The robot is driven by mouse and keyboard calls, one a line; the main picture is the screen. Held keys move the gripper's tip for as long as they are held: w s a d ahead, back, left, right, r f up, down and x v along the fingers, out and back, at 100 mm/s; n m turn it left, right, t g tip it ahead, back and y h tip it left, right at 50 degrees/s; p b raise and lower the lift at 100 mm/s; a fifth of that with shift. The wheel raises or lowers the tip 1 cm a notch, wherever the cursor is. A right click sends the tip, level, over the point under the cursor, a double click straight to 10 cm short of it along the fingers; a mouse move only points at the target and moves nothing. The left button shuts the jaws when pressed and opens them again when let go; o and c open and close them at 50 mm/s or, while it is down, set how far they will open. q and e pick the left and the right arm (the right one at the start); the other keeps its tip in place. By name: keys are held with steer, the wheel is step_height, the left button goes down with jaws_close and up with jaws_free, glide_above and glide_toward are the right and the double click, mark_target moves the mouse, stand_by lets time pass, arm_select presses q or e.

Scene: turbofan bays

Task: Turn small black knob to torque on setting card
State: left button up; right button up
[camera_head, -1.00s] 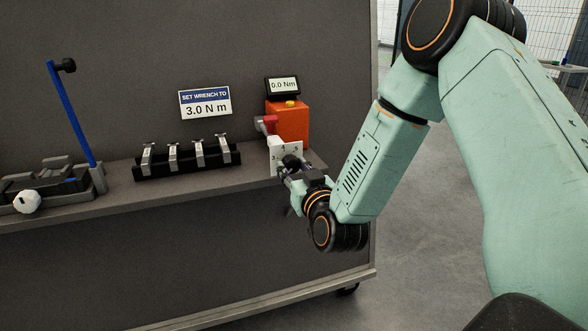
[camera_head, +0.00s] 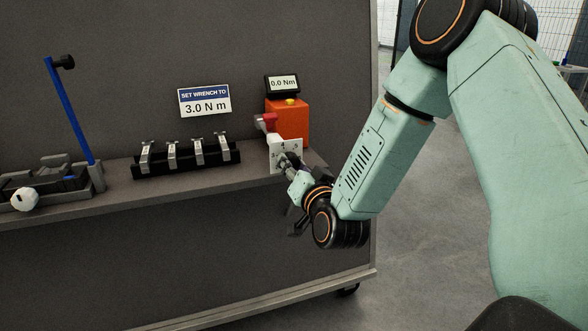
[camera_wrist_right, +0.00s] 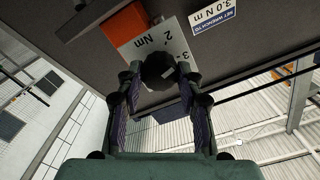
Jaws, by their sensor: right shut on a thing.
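The small black knob (camera_wrist_right: 156,70) sits on a white dial plate (camera_wrist_right: 150,44) marked Nm, with the digits 2 and 3 readable in the right wrist view. A pale mark shows on the knob's side toward the 3. My right gripper (camera_wrist_right: 158,74) is shut on the knob, a finger on each side. In the head view the right gripper (camera_head: 287,171) is in front of the dial plate (camera_head: 285,148) and mostly hides the knob. The setting card (camera_head: 204,100) reads "SET WRENCH TO 3.0 N m". My left gripper is not in view.
Behind the dial plate stands an orange box (camera_head: 290,119) with a red part, a yellow button and a display (camera_head: 283,84) reading 0.0 Nm. A black rack (camera_head: 187,162) with several metal pieces and a blue rod (camera_head: 72,112) stand left on the shelf.

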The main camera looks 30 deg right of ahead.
steer(key=m+b, duration=0.2)
steer(key=m, duration=0.3)
steer(key=shift+m, duration=0.4)
stand_by(0.4)
steer(key=o, duration=1.2)
steer(key=shift+v, duration=3.75)
